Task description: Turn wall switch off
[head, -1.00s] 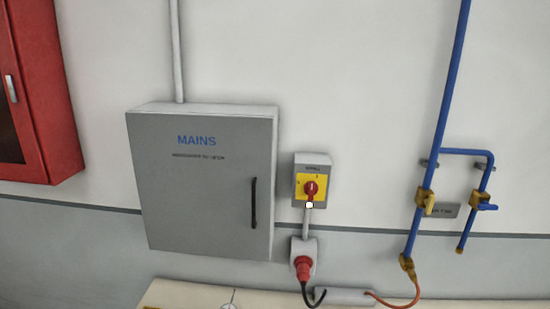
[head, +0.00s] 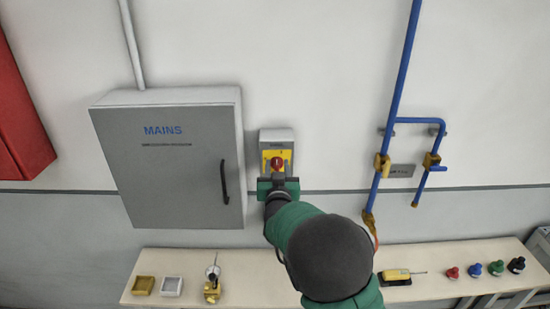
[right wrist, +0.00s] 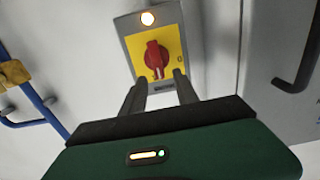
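The wall switch (head: 277,138) is a grey box with a yellow plate and a red rotary knob (head: 279,161). In the right wrist view the knob (right wrist: 154,58) stands roughly upright, and a lit pale lamp (right wrist: 148,18) shows at the box edge. My right gripper (head: 278,176) is directly in front of the switch and covers its lower part in the head view. In the right wrist view its two dark fingers (right wrist: 160,84) are apart, with their tips close to the knob's near end. Contact cannot be told. My left gripper is out of view.
The grey MAINS cabinet (head: 180,190) with a dark handle is close left of the switch. Blue pipes with brass valves (head: 382,165) run to the right. Below, a bench (head: 250,290) holds small trays, a gauge, a yellow tool and several coloured plugs.

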